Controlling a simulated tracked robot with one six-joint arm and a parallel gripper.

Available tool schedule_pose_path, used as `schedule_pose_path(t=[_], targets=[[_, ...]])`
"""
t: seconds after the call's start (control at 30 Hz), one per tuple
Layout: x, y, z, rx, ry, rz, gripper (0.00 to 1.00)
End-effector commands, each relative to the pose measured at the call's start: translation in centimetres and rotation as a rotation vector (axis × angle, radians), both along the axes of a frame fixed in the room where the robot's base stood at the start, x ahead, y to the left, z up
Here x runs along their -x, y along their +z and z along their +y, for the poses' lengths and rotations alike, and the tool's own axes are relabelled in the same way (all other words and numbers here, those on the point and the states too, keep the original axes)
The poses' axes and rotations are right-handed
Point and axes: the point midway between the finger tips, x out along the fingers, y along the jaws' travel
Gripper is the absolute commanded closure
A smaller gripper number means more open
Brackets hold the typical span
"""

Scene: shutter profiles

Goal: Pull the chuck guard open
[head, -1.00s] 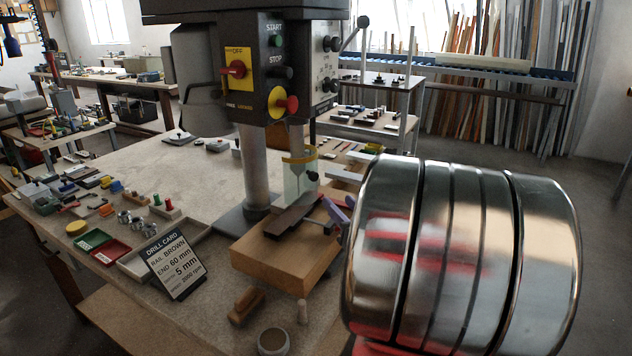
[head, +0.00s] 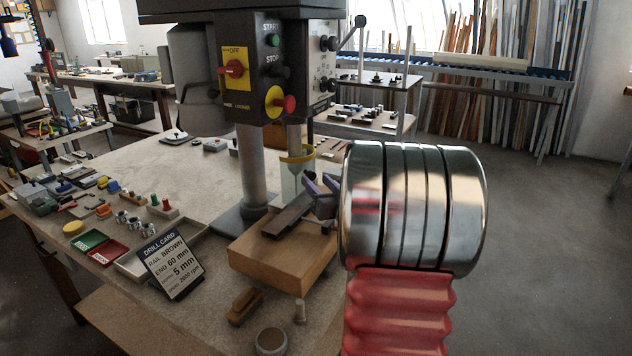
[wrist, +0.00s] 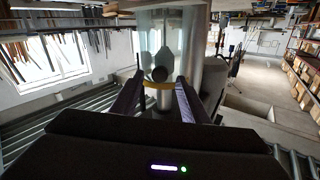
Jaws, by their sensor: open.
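The chuck guard (head: 290,182) is a clear cylinder with a yellow rim, hanging below the drill press head and around the chuck. It fills the upper middle of the wrist view (wrist: 189,50), where a yellow band and a dark round knob (wrist: 160,74) show at its front. My gripper (head: 318,188) has purple fingers and is just right of the guard in the head view. In the wrist view my gripper (wrist: 158,85) is open, with one finger on each side of the knob. I cannot tell whether either finger touches it.
A brown rail (head: 287,221) lies on a wooden block (head: 285,262) below the guard. The drill card (head: 172,265) stands to the left on the bench. The column (head: 251,170) is behind left. My arm blocks the view to the right of the block.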

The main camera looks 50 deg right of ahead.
Motion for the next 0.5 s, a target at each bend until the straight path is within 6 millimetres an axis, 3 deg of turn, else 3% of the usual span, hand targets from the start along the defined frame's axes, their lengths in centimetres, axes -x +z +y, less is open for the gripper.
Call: schedule_pose_path(t=[0.2,0.5], targets=[[-1.6,0.0,-0.6,0.0,0.0,0.0,0.59],[-1.7,0.0,-0.7,0.0,-0.001,0.0,0.59]])
